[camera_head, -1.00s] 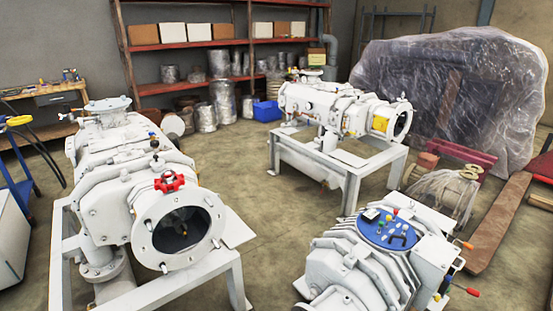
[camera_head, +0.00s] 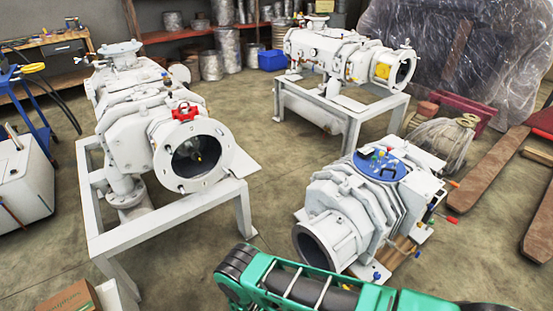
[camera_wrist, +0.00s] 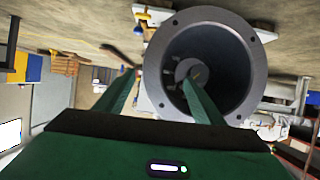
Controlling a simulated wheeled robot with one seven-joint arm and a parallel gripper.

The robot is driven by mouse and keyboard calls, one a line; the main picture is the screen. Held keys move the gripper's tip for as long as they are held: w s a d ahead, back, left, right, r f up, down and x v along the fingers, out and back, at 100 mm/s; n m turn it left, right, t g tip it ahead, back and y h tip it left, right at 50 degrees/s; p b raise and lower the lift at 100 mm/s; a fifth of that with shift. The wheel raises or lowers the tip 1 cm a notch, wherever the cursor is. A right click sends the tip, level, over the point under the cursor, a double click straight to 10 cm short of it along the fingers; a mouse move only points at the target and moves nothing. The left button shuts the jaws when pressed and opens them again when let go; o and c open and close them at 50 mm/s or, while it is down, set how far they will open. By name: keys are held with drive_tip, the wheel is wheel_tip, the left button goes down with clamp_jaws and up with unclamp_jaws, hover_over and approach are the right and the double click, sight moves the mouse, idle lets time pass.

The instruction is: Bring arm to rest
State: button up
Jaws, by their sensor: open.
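My green arm (camera_head: 330,292) reaches across the bottom of the head view; its gripper end is not visible there. In the wrist view my gripper (camera_wrist: 158,77) has two green fingers spread apart with nothing held between them. Beyond the fingers is a round, hollow grey flange (camera_wrist: 205,18) of a white machine, its bore facing the camera. The right finger overlaps the bore in the picture; I cannot tell the distance or any contact. The wrist picture appears upside down, with floor at the top.
A white vacuum machine with a blue panel (camera_head: 378,166) stands just beyond my arm. Framed machines stand left (camera_head: 137,135) and at the back (camera_head: 345,53). A cardboard box (camera_head: 68,299) is at bottom left. Wooden beams (camera_head: 488,170) lie right. Floor between the machines is clear.

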drive_tip(key=w+d+r+g, duration=0.1)
drive_tip(key=w+r+g, duration=0.25)
drive_tip(key=r, duration=0.65)
drive_tip(key=w+d+r+g, duration=0.2)
drive_tip(key=w+r, duration=0.3)
drive_tip(key=r, duration=0.5)
drive_tip(key=d+r+g+y, duration=0.1)
drive_tip(key=d+r+y, duration=0.1)
drive_tip(key=d+r, duration=0.65)
drive_tip(key=d+r+g+y, duration=0.2)
drive_tip(key=d+r, duration=0.2)
drive_tip(key=r, duration=0.9)
drive_tip(key=s+d+r+n+y, duration=0.1)
drive_tip(key=s+d+r+y, duration=0.1)
drive_tip(key=s+d+r, duration=0.4)
drive_tip(key=s+d+r+y, duration=0.2)
drive_tip(key=s+d+r, duration=0.3)
drive_tip(key=s+r, duration=0.35)
drive_tip(key=s+r+n+y, duration=0.1)
drive_tip(key=s+r, duration=0.2)
drive_tip(key=s, duration=0.7)
drive_tip(key=s+r+n+t+y, duration=0.1)
drive_tip(key=s+r+n+y, duration=0.1)
drive_tip(key=s, duration=0.8)
drive_tip(key=shift+r+n, duration=0.3)
drive_tip(key=shift+r, duration=0.35)
